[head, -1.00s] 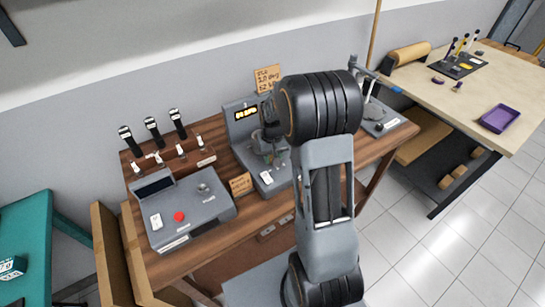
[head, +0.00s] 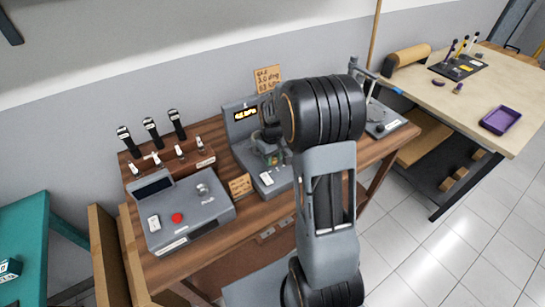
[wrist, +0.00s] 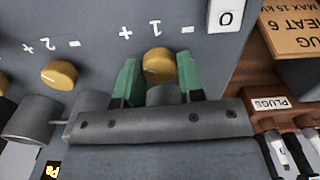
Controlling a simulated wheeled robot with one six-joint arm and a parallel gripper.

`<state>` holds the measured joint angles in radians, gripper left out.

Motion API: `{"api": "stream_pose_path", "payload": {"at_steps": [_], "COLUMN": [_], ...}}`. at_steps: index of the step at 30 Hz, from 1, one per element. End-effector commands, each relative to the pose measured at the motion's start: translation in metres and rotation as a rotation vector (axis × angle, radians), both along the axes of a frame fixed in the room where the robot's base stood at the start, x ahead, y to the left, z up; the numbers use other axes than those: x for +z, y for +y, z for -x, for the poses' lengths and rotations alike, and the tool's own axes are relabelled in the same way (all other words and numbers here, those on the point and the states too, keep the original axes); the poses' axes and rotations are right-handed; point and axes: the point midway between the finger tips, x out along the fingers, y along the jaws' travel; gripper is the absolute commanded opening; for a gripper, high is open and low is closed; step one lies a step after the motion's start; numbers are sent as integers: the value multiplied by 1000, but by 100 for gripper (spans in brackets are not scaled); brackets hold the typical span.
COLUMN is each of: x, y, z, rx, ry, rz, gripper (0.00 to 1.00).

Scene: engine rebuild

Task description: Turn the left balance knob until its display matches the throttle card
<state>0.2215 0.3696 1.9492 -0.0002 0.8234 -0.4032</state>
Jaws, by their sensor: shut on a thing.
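In the wrist view my gripper (wrist: 158,80) has green fingers on either side of a yellow knob (wrist: 157,62) marked 1, with minus and plus signs beside it. It is shut on this knob. A second yellow knob (wrist: 60,74) marked 2 is apart from the fingers. In the head view my gripper (head: 270,155) is at the grey instrument (head: 240,145), and my arm hides part of it. The instrument's lit display (head: 244,114) shows small yellow characters ending in kPa; its digits are hard to read. A tan handwritten card (head: 267,78) stands behind, with lines in deg and kPa.
A small card (head: 240,185) stands between the units. A stand (head: 383,120) is to the right.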

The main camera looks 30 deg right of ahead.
Motion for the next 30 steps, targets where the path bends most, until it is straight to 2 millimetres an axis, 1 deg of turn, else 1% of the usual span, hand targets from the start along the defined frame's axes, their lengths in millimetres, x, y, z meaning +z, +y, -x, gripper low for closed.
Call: {"api": "stream_pose_path", "payload": {"at_steps": [4,5,12,20,23,26,30], "x": [1,1,1,1,7,21,49], "y": [0,0,0,0,0,0,0], "z": [-1,-1,0,0,-1,-1,-1], "rx": [-1,-1,-1,-1,-1,-1,-1], "ry": [-3,-3,-2,-1,-4,-6,-6], "rz": [-1,-1,0,0,0,1,1], "gripper": [12,37,60,61,61,61,61]}}
